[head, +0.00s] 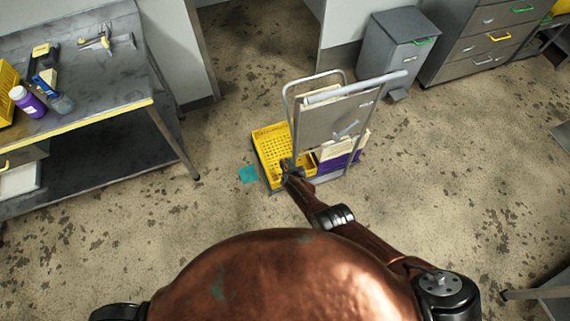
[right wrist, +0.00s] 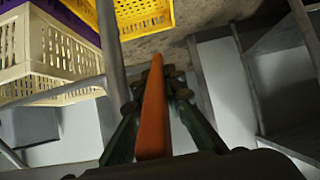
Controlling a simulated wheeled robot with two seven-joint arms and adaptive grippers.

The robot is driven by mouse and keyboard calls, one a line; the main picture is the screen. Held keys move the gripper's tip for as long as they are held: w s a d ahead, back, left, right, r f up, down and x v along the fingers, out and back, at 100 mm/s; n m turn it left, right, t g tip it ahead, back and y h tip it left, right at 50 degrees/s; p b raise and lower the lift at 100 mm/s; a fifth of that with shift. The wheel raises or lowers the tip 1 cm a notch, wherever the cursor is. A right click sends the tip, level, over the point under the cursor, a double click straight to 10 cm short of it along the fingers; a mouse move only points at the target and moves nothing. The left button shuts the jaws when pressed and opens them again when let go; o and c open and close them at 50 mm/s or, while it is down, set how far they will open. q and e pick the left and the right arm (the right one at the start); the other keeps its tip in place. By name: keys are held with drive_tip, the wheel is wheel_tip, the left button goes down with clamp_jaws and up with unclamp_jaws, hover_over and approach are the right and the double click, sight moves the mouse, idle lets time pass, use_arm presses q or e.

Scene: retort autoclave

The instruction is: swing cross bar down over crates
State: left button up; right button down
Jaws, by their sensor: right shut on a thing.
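A wheeled trolley with a grey tube frame (head: 290,105) and an upright grey panel (head: 325,120) stands on the floor ahead. On it are a yellow crate (head: 266,150), a cream crate (head: 357,143) and a purple crate (head: 338,163). My right gripper (head: 290,167) is at the trolley's near side, over the front of the yellow crate. In the right wrist view its fingers are shut on an orange bar (right wrist: 153,112), apparently the grip of the cross bar. The rest of the cross bar cannot be made out clearly. My left gripper is out of view.
A grey workbench (head: 100,90) with a purple bottle (head: 28,102) and tools stands at the left. A grey bin (head: 393,50) and drawer cabinet (head: 475,38) stand at the back right. In the wrist view a grey post (right wrist: 111,55) is close beside the fingers. Floor right of the trolley is free.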

drive_tip(key=shift+w+d+r, duration=0.15)
drive_tip(key=shift+w+d, duration=0.05)
drive_tip(key=shift+d, duration=0.05)
drive_tip(key=c, duration=2.1)
unclamp_jaws()
drive_tip(key=shift+s, duration=0.1)
drive_tip(key=shift+o, duration=0.7)
drive_tip(key=shift+s+a, duration=0.1)
drive_tip(key=shift+a, duration=0.05)
drive_tip(key=s+d+f+g+h, duration=0.1)
drive_tip(key=s+d+f, duration=0.4)
drive_tip(key=s+f, duration=0.3)
drive_tip(key=s+d+f+m+g, duration=0.15)
drive_tip(key=s+d+f, duration=0.4)
drive_tip(key=s, duration=0.55)
drive_tip(key=s+d+f+g+h, duration=0.1)
drive_tip(key=s+d+f+g, duration=0.1)
drive_tip(key=s+d+f, duration=0.55)
drive_tip(key=s+d+f+g, duration=0.1)
drive_tip(key=s+d, duration=0.3)
drive_tip(key=s, duration=1)
drive_tip(key=s+d+f+g+h, duration=0.1)
drive_tip(key=s+d, duration=0.3)
drive_tip(key=s, duration=1)
drive_tip(key=s+d+f+g, duration=0.2)
drive_tip(key=s+d+g, duration=0.1)
drive_tip(key=s, duration=1.1)
drive_tip(key=shift+s+d+m+h, duration=0.3)
drive_tip(key=shift+s+d+m, duration=0.05)
drive_tip(key=shift+d, duration=0.25)
